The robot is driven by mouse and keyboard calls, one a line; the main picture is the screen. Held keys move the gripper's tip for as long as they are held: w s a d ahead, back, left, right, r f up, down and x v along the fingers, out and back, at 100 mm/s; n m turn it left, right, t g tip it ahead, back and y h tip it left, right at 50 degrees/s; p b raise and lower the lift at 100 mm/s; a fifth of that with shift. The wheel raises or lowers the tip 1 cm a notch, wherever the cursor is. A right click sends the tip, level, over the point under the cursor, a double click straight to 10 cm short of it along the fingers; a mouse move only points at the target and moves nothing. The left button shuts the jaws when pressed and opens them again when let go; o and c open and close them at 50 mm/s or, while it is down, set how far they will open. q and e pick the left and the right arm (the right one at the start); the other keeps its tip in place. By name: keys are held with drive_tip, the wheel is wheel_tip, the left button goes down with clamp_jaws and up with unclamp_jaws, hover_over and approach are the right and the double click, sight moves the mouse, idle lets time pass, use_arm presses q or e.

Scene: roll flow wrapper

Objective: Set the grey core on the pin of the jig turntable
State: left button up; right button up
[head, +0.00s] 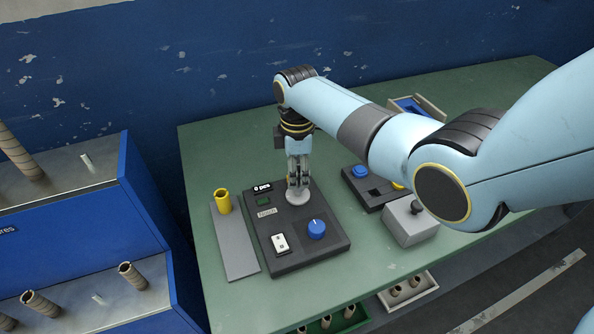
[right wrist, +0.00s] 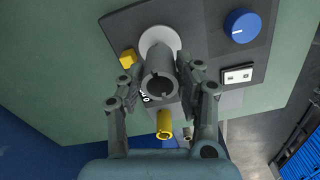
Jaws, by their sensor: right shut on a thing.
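My right gripper (head: 298,182) points down over the jig's black panel (head: 330,248). It is shut on the grey core (right wrist: 160,83), a hollow tube whose near open end faces the camera in the right wrist view. The pale round turntable (head: 294,197) is right below the gripper; it also shows in the right wrist view (right wrist: 153,36) behind the core's far end. The core and gripper hide the pin. I cannot tell whether the core touches the turntable. My left gripper is out of view.
The panel carries a blue knob (head: 316,229) and a white switch (head: 281,244). A yellow core (head: 223,201) stands on a grey plate (head: 236,245) to the left. A grey box (head: 410,222) stands to the right. A blue rack (head: 150,200) with brown tubes is at far left.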

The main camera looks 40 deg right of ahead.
drive_tip(key=shift+f, duration=0.2)
drive_tip(key=shift+f+b, duration=0.7)
drive_tip(key=shift+f, duration=0.15)
drive_tip(key=shift+f, duration=0.1)
idle(0.4)
drive_tip(key=o, duration=1.4)
